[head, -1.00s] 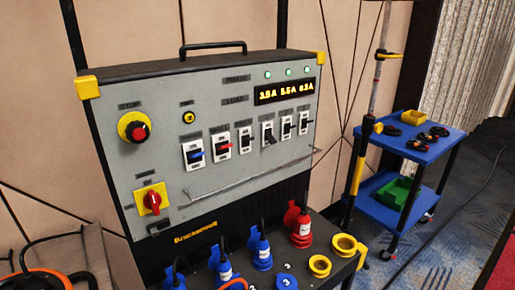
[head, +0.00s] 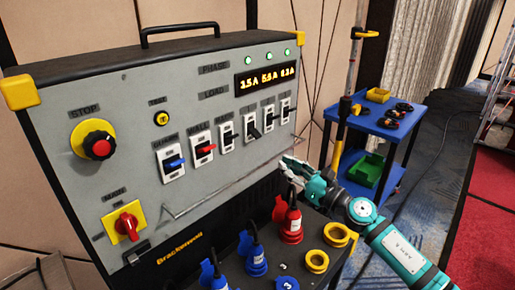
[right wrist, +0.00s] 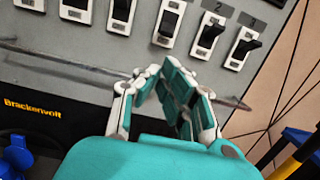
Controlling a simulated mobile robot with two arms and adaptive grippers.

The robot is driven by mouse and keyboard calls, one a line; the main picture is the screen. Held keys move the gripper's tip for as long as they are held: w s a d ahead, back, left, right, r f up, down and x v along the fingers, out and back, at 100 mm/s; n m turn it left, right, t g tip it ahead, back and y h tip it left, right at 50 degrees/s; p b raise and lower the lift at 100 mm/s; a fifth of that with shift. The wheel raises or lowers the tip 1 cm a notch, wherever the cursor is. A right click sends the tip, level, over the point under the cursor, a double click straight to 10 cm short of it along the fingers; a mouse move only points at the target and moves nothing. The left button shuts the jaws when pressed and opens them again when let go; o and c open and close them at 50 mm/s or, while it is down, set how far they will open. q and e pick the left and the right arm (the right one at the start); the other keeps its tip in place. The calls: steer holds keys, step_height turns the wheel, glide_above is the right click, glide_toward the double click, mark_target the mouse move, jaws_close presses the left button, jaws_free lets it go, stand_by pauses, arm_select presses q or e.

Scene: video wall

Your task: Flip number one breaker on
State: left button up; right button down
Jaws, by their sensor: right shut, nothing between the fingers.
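The grey power panel (head: 130,130) carries a row of breakers on white plates. The two rightmost labels in the right wrist view appear to read 2 and 3. The black breaker just left of them (right wrist: 168,22), also in the head view (head: 251,127), is likely number one; its own label is not readable. In the head view its lever slants down, unlike its neighbours. My right gripper (head: 288,165) is shut and empty, below and right of this breaker, apart from it. In the right wrist view its fingers (right wrist: 158,76) overlap the panel's rail. My left gripper is not in view.
A thin metal rail (head: 215,185) runs across the panel below the breakers. Red (head: 291,222) and blue (head: 256,260) plugs and yellow sockets (head: 337,234) stand on the ledge below. A blue cart (head: 375,125) stands at the right.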

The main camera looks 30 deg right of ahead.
mark_target(255, 133)
steer(key=p+x, duration=0.3)
steer(key=x, duration=0.7)
steer(key=shift+w, duration=0.1)
